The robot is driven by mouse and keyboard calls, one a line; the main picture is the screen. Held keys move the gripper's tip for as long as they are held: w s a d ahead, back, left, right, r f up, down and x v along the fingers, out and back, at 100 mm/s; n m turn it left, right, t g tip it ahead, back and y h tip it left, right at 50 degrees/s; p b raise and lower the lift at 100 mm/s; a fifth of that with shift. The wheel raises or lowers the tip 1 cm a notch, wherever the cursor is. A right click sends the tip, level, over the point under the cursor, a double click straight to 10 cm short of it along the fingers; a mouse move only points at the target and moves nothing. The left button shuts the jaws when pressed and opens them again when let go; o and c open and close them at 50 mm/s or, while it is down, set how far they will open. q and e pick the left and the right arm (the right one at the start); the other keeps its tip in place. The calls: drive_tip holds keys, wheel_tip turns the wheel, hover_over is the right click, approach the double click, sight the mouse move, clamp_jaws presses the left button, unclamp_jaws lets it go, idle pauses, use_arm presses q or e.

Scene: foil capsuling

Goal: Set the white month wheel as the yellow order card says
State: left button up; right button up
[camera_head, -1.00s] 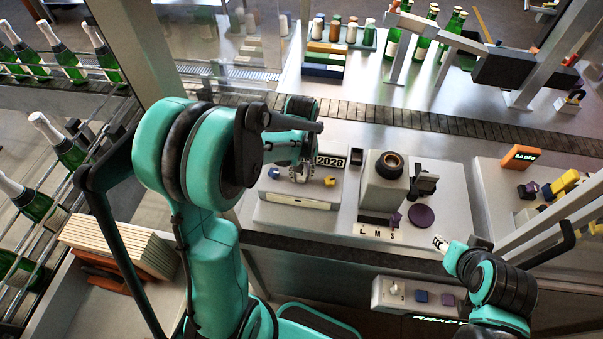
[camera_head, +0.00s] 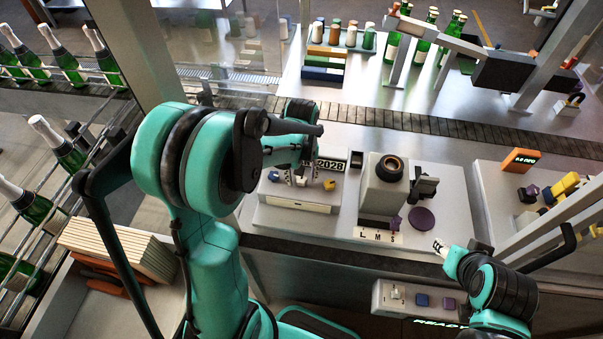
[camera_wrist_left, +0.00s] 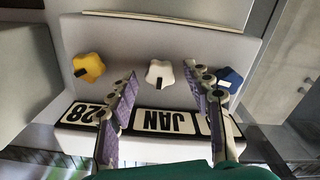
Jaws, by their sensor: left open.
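The white month wheel (camera_wrist_left: 160,73) is a lobed knob with a dark mark, on the panel between the yellow knob (camera_wrist_left: 88,67) and the blue knob (camera_wrist_left: 230,79). The month window (camera_wrist_left: 170,122) reads JAN, upside down in the left wrist view. My left gripper (camera_wrist_left: 161,82) is open, its fingers on either side of the white wheel; contact cannot be told. In the head view the left gripper (camera_head: 305,172) is over the panel (camera_head: 298,200). My right gripper (camera_head: 438,247) is at the lower right, its fingers too small to judge. I see no readable yellow order card.
A conveyor (camera_head: 430,125) runs behind. A button box (camera_head: 420,298) is in front.

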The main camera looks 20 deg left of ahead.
use_arm(q)
wheel_tip(320, 180, up, 12)
idle(0.5)
idle(0.3)
drive_tip(key=m+t+b, duration=0.3)
drive_tip(key=t+b, duration=0.1)
drive_tip(key=b, duration=0.5)
approach(302, 179)
drive_tip(key=s+d+f, duration=0.3)
drive_tip(key=s+f+m+t+b, duration=0.1)
drive_tip(key=s+f+b, duration=0.1)
drive_tip(key=s+d+f+m+t+b, duration=0.1)
drive_tip(key=f+b, duration=0.1)
drive_tip(key=f, duration=0.1)
drive_tip(key=s+d+f+m+t+b, duration=0.1)
drive_tip(key=s+f+b, duration=0.1)
drive_tip(key=f+b, duration=0.1)
drive_tip(key=shift+s+d+f+m, duration=0.1)
drive_tip(key=shift+s+d+m, duration=0.05)
drive_tip(key=shift+s+m, duration=0.2)
